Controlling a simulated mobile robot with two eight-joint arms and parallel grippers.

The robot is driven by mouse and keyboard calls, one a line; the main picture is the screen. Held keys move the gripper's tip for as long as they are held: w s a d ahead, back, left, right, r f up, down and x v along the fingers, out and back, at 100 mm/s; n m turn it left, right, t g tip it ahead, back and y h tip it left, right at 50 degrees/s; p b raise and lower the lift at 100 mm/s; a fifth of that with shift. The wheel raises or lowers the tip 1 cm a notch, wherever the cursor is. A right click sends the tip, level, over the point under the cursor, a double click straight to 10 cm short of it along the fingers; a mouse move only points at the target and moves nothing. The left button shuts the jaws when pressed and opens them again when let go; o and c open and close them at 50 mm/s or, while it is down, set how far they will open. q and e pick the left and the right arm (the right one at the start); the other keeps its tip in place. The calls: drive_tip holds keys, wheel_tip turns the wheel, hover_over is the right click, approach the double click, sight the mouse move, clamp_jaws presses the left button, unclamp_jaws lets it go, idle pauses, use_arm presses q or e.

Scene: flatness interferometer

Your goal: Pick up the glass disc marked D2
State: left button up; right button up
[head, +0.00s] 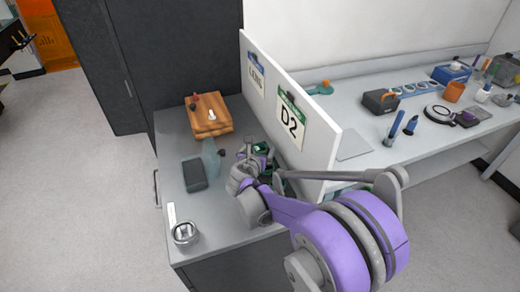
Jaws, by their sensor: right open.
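I cannot make out a glass disc with that mark. A small dark green thing (262,148) shows in part beside my right gripper (251,150), close to the foot of the panel; I cannot tell what it is. My right gripper is open, low over the bench top, with its purple arm reaching in from the lower right. The hand and arm hide part of the bench there. My left gripper is not in view.
Beyond the panel, a white bench (360,115) holds several tools.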

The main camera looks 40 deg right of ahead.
drive_tip(key=shift+c, duration=0.3)
drive_tip(key=c, duration=1.4)
